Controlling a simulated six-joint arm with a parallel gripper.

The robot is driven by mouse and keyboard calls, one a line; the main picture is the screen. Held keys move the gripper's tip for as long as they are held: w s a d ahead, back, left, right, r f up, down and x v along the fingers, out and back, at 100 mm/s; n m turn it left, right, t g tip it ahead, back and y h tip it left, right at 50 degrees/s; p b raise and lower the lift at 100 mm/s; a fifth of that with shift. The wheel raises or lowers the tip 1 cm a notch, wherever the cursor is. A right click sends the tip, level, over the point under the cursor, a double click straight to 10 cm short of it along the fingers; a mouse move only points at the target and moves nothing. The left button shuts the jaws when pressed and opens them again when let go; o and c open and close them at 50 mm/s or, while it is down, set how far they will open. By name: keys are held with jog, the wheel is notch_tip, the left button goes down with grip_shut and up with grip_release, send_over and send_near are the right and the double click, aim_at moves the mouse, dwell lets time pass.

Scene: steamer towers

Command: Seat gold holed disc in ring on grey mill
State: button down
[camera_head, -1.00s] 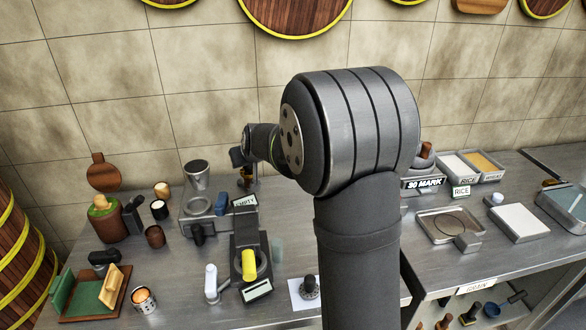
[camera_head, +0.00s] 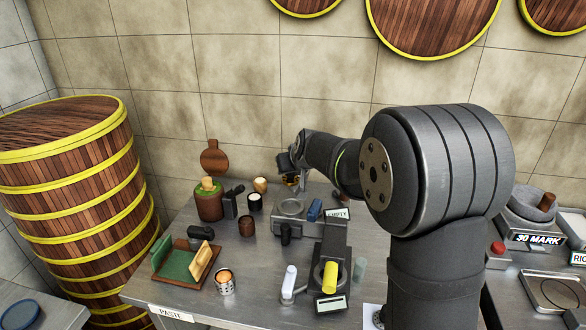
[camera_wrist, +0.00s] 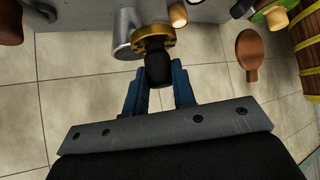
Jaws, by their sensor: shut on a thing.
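My gripper (camera_wrist: 158,85) has its blue fingers shut on the dark stem of the gold holed disc (camera_wrist: 152,34) in the wrist view. In the head view a bit of gold (camera_head: 291,181) shows just below my gripper at the back of the bench. The grey mill (camera_head: 289,207) is a squat metal body with a round ring on top, just in front of and below the disc. The disc is apart from the ring. A silver cylinder (camera_wrist: 125,36) is beside the disc in the wrist view.
Left of the mill stand small cups (camera_head: 255,202), a green-topped wooden pot (camera_head: 209,203) and a round wooden paddle (camera_head: 214,158). A blue block (camera_head: 314,210) and an EMPTY sign (camera_head: 337,213) are at its right. A black press with a yellow roll (camera_head: 330,277) is in front.

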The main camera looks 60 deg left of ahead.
aim_at(293, 181)
jog(key=shift+f, duration=2.5)
jog(key=shift+f, duration=0.2)
jog(key=shift+f, duration=1.45)
jog(key=shift+f, duration=1.05)
jog(key=c, duration=1.1)
grip_release()
jog(key=shift+v, duration=8.7)
